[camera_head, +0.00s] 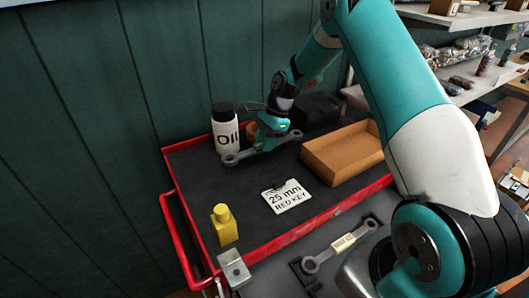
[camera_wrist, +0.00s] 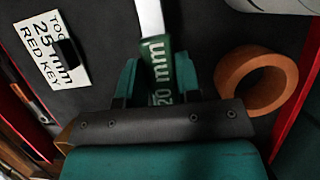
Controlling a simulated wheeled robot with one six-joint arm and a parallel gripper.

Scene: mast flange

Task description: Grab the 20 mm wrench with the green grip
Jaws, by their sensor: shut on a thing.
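The 20 mm wrench with the green grip shows in the wrist view (camera_wrist: 158,72), its "20 mm" label readable and its pale metal shaft running toward the top. My gripper (camera_wrist: 161,80) is shut on the green grip, one teal finger on each side. In the head view my gripper (camera_head: 267,141) is over the cart's dark top near the back wall. The wrench's grey ring end (camera_head: 231,159) sticks out to the left of it. Whether the wrench touches the top cannot be told. Most of the grip is hidden there by my gripper.
The red-rimmed cart (camera_head: 252,250) holds a white oil bottle (camera_head: 227,134), an orange ring (camera_wrist: 256,82), a black box (camera_head: 315,110), an open wooden tray (camera_head: 343,152), a "25 mm RED KEY" card (camera_head: 287,197) and a yellow bottle (camera_head: 224,226). A beige-gripped wrench (camera_head: 342,243) lies in front.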

